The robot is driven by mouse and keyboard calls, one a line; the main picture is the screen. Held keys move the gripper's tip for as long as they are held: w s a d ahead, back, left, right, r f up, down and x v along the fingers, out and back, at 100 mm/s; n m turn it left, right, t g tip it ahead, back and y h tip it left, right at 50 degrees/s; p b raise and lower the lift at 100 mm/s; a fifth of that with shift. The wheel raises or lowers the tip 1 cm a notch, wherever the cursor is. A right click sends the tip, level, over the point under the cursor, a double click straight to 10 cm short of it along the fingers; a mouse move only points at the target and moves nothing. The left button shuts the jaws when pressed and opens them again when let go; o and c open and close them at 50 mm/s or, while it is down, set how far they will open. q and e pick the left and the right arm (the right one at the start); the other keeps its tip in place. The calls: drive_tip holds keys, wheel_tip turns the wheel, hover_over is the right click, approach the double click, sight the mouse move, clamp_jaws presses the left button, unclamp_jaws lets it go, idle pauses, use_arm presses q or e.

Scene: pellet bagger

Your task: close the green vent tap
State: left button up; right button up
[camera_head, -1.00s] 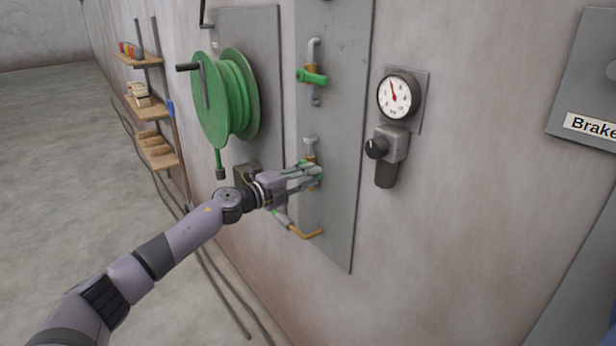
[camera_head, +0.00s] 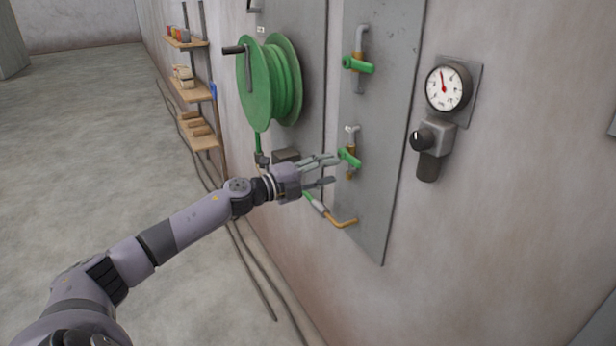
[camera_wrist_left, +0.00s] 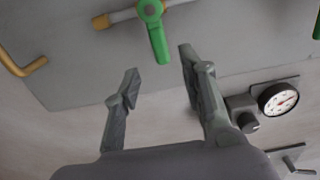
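Two green-handled taps sit on pipes on the tall grey wall panel: an upper tap (camera_head: 358,65) and a lower tap (camera_head: 349,157). I see no label telling which is the vent tap. My left gripper (camera_head: 334,170) is open and empty just left of the lower tap, its fingers apart from the handle. In the left wrist view, the lower tap's green lever (camera_wrist_left: 155,35) lies crosswise to its pipe and points towards the gap between the open fingertips (camera_wrist_left: 159,58). My right gripper is not in view.
A green hose reel (camera_head: 275,80) hangs left of the panel, near my forearm. A pressure gauge (camera_head: 447,88) with a black knob (camera_head: 421,139) below it is on the right. Shelves (camera_head: 195,90) stand further left.

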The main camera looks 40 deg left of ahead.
use_arm(q)
drive_tip(key=shift+v, duration=2.65)
drive_tip(key=shift+f, duration=0.1)
